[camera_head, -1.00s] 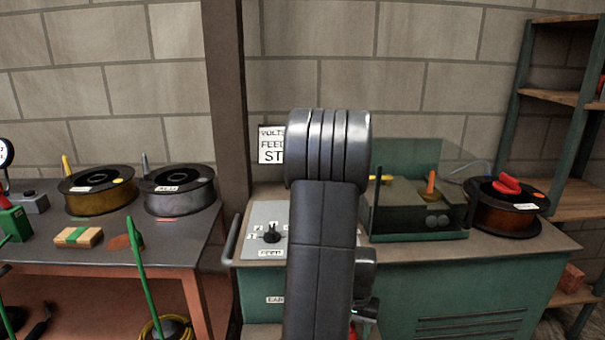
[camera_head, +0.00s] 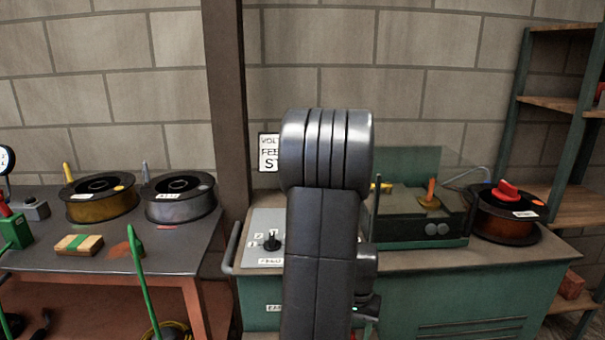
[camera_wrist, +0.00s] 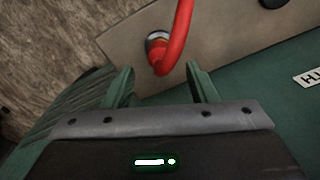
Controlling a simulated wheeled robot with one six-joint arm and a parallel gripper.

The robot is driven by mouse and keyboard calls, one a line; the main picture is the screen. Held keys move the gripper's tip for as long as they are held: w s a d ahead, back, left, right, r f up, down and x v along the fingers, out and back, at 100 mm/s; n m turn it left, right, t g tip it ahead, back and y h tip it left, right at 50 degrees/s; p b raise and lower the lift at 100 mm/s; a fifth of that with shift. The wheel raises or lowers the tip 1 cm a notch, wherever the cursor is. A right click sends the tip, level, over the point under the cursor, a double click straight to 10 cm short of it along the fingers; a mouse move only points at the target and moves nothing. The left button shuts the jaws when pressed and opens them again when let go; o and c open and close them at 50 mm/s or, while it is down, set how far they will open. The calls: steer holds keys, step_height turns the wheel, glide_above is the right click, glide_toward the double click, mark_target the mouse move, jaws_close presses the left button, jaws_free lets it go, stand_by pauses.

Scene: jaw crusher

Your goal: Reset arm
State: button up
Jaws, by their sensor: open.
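My gripper shows in the wrist view (camera_wrist: 160,80), with its two green fingers apart and nothing held between them. A red curved cable or handle (camera_wrist: 178,35) with a metal collar is seen beyond the fingertips, in front of a tan panel; I cannot tell how far off it is. In the head view my dark arm stands upright in the middle and hides part of the green machine (camera_head: 460,295); the gripper itself is not clearly visible there.
The left table (camera_head: 130,268) carries two spools, the gold one (camera_head: 102,205) and the silver one (camera_head: 180,203). A shelf (camera_head: 560,105) stands right.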

step_height(320, 180, down, 6)
steer(key=shift+r+b, duration=0.1)
steer(key=shift+b, duration=0.6)
step_height(320, 180, up, 7)
steer(key=p, duration=0.5)
steer(key=shift+p, duration=0.35)
